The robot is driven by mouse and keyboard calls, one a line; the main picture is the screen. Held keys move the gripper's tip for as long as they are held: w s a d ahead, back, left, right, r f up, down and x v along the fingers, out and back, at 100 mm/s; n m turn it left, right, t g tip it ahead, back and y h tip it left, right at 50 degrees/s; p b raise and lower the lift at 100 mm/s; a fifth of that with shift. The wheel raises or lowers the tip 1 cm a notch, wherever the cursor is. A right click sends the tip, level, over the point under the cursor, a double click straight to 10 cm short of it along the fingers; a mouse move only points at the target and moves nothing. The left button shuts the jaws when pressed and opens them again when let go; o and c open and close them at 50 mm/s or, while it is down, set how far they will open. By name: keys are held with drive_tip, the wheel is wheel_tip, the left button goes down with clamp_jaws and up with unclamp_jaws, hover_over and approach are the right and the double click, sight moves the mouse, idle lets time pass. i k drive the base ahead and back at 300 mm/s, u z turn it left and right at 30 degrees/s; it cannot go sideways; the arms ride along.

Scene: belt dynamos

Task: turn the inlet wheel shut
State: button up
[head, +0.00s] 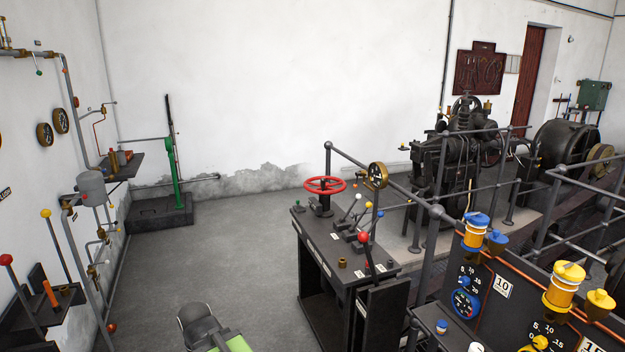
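A red handwheel (325,185) lies nearly flat on a short dark stem on top of a black control desk (345,282), near its far end. It is the most prominent wheel here, but I cannot read a label naming it as the inlet wheel. A grey and green part that looks like mine shows at the bottom edge, well left of the desk; no gripper fingers are visible.
Levers with coloured knobs (363,238) rise from the desk close to the red wheel. Grey railings (437,212) and dark machines (465,150) stand behind and to the right. Pipes and a grey tank (92,187) line the left wall. The grey floor (235,245) left of the desk is clear.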

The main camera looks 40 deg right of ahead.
sight(323, 185)
drive_tip(key=z, duration=0.55)
drive_tip(key=i, duration=2.45)
drive_tip(key=u, duration=0.55)
